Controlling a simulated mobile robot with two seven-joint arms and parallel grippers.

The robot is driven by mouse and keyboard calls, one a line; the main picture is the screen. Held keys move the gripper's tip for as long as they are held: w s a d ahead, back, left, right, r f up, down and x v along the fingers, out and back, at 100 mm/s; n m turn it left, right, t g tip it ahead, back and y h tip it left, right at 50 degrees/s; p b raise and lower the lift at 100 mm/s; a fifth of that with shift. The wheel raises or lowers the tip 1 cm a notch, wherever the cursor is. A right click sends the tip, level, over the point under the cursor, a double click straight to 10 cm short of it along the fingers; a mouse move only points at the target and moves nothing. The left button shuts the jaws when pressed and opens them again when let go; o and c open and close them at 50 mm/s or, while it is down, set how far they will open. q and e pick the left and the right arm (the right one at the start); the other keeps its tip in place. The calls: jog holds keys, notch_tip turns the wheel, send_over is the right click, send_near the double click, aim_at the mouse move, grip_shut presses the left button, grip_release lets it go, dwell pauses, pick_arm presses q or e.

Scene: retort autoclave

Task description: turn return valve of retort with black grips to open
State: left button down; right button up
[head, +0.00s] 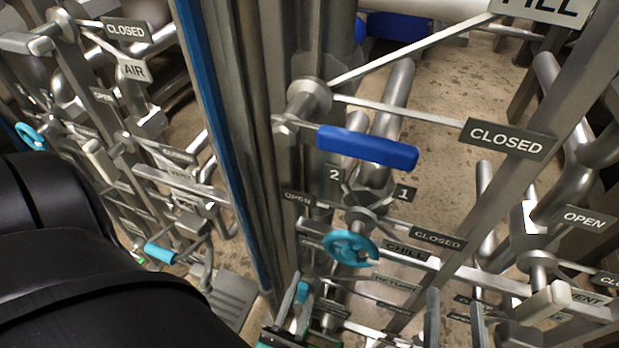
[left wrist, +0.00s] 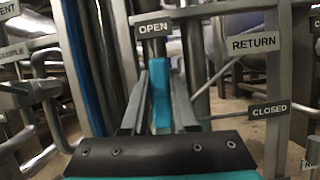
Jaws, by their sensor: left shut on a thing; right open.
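The return valve's teal handle (left wrist: 161,95) stands upright between the fingers of my left gripper (left wrist: 160,85) in the left wrist view. My left gripper is shut on it. The handle's top end is just below an OPEN plate (left wrist: 153,27). A RETURN plate (left wrist: 253,42) and a CLOSED plate (left wrist: 268,110) are to the right. In the head view, the teal handle (head: 302,292) and my left gripper (head: 300,312) show small at the bottom. The valve body is hidden by the gripper. I cannot make out any black grips.
A blue lever (head: 367,149) and a teal round handwheel (head: 350,247), near a CHILL plate (head: 405,252), are above the gripper in the head view. A blue-edged post (head: 215,120) stands to its left. Several pipes and label plates crowd the right.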

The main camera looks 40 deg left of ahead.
pick_arm(q)
jog(key=shift+s+a+n+y, duration=0.1)
jog(key=shift+a+n+y, duration=0.3)
jog(key=shift+n, duration=0.3)
jog(key=c, duration=0.7)
grip_release()
jog(key=shift+d, duration=0.1)
